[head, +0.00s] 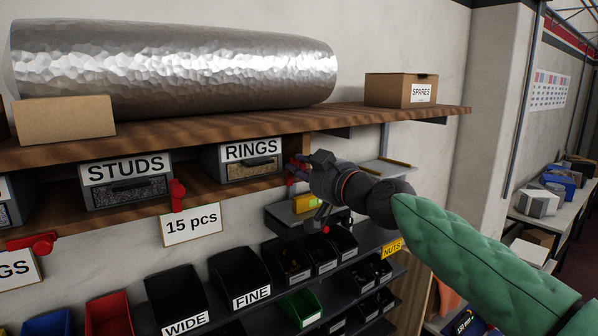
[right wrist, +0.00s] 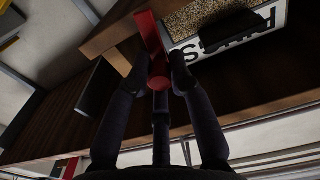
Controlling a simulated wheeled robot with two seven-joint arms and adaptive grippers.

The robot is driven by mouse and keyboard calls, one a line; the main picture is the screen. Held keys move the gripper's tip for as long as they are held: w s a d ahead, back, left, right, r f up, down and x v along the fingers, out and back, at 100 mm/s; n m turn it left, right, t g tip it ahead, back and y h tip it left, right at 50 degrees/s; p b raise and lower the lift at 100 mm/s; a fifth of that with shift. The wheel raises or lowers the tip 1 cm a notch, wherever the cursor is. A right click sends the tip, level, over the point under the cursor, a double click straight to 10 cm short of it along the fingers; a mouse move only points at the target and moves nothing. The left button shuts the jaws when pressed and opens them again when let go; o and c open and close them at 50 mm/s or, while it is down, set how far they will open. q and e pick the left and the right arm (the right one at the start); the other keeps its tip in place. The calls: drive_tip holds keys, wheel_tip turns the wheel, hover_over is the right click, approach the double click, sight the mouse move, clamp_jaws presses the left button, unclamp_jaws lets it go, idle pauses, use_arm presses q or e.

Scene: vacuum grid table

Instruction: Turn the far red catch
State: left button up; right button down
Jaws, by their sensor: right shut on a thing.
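The far red catch (head: 291,168) is on the wooden shelf edge just right of the RINGS drawer (head: 251,160). My right gripper (head: 297,171) reaches it from the right and partly hides it in the head view. My left gripper is not in view.
Another red catch (head: 177,195) hangs upright near the STUDS drawer (head: 127,182); a third (head: 33,242) lies level at far left. A "15 pcs" card (head: 191,224) hangs below. Open bins (head: 238,278) fill the lower rack. A foil roll (head: 175,68) and SPARES box (head: 401,90) sit above.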

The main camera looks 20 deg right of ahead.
drive_tip(key=shift+w+d+f+m+b, duration=0.2)
drive_tip(key=shift+d+f+m+b, duration=0.4)
drive_tip(key=shift+m, duration=1.95)
drive_tip(key=shift+w+d+f+m+b, duration=0.2)
drive_tip(key=shift+d+f+m+b, duration=0.4)
drive_tip(key=shift+m, duration=2)
drive_tip(key=shift+w+d+f+m+b, duration=0.3)
drive_tip(key=shift+f+m+b, duration=0.55)
drive_tip(key=shift+m, duration=1.7)
drive_tip(key=shift+s+f, duration=0.1)
drive_tip(key=c, duration=1.1)
unclamp_jaws()
drive_tip(key=shift+d, duration=0.1)
drive_tip(key=v, duration=1.2)
